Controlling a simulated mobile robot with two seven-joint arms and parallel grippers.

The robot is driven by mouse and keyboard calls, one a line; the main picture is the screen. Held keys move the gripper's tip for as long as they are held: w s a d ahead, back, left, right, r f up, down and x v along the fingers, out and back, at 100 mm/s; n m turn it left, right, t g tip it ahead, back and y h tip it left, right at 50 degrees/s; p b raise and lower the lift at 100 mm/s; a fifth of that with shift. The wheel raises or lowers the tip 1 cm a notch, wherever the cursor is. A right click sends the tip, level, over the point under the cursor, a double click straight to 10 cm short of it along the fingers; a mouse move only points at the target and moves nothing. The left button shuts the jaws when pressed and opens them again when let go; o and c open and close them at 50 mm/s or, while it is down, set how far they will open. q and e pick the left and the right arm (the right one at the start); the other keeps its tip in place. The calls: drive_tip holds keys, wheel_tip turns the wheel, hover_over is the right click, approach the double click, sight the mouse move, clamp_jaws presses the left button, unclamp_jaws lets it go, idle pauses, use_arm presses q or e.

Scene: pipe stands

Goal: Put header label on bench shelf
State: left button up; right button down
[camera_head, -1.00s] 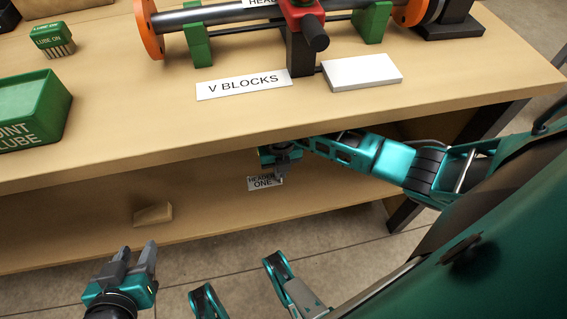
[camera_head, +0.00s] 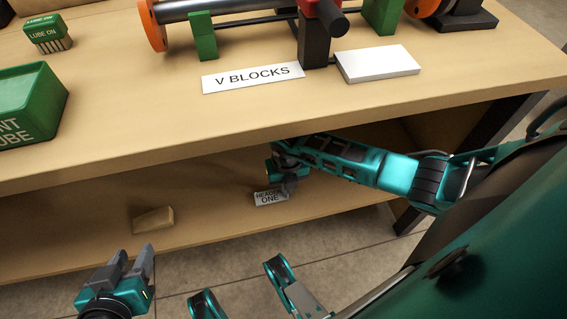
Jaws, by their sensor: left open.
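The header label (camera_head: 268,199) is a small white card reading "HEADER ONE". It is upright, under the bench top, just above or at the surface of the lower bench shelf (camera_head: 215,214); I cannot tell if it touches. My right gripper (camera_head: 287,187) reaches in from the right beneath the bench top and is shut on the label's right side; its fingers are partly hidden. My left gripper (camera_head: 133,261) is open and empty, in front of the shelf's front edge at lower left.
A wooden block (camera_head: 153,219) lies on the shelf, left of the label. The bench top's front edge (camera_head: 230,138) overhangs the shelf. On top are a "V BLOCKS" sign (camera_head: 253,77), a white block (camera_head: 377,64) and a green lube box (camera_head: 30,104). The shelf between block and label is clear.

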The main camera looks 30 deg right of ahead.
idle(0.3)
drive_tip(key=shift+f, duration=0.2)
drive_tip(key=c, duration=1.7)
unclamp_jaws()
drive_tip(key=o, duration=0.6)
drive_tip(key=shift+r, duration=3.75)
